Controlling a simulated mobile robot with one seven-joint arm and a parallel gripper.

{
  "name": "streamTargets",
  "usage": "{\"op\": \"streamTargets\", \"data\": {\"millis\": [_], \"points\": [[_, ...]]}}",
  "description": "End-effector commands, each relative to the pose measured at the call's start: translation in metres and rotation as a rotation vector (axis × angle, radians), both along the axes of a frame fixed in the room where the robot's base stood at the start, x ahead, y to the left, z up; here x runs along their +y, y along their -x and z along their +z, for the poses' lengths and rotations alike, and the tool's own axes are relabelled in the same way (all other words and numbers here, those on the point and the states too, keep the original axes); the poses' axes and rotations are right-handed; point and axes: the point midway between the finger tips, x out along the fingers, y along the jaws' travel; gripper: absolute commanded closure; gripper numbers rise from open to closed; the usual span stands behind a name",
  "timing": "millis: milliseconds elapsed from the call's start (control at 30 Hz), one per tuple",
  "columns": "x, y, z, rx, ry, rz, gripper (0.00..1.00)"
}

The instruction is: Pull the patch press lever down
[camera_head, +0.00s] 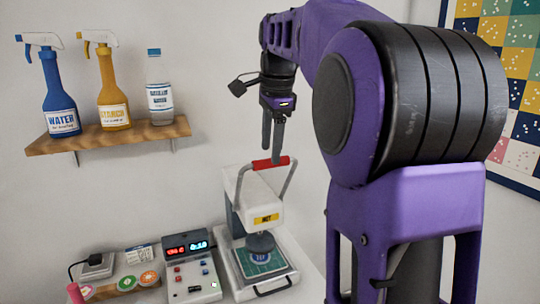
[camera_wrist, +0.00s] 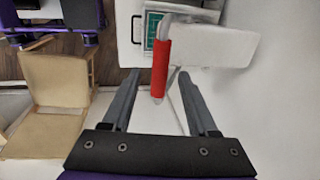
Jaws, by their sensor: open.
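The patch press (camera_head: 262,215) is a white machine with a "HOT" label. Its lever is a grey bail with a red grip (camera_head: 270,163), raised at the top. A green mat with a round patch (camera_head: 262,258) lies on the press bed under the round head. My gripper (camera_head: 272,150) points down at the red grip, its fingers open. In the wrist view, the red grip (camera_wrist: 161,68) lies ahead and between the lines of the two fingers (camera_wrist: 160,103). I cannot tell whether the fingers touch it.
A control box (camera_head: 190,268) with lit displays stands left of the press, with round badges (camera_head: 138,282) farther left. A wall shelf (camera_head: 105,138) holds two spray bottles and a clear bottle. A wooden chair (camera_wrist: 55,95) shows in the wrist view.

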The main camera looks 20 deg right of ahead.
Motion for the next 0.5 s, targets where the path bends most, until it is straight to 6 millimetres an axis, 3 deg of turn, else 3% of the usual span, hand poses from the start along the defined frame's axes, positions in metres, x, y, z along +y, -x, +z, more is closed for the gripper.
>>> {"op": "streamTargets", "data": {"millis": [200,500], "points": [[0.0,-0.005,-0.023,0.001,0.0,0.001,0.41],[0.0,-0.006,-0.027,0.0,0.0,0.001,0.41]]}}
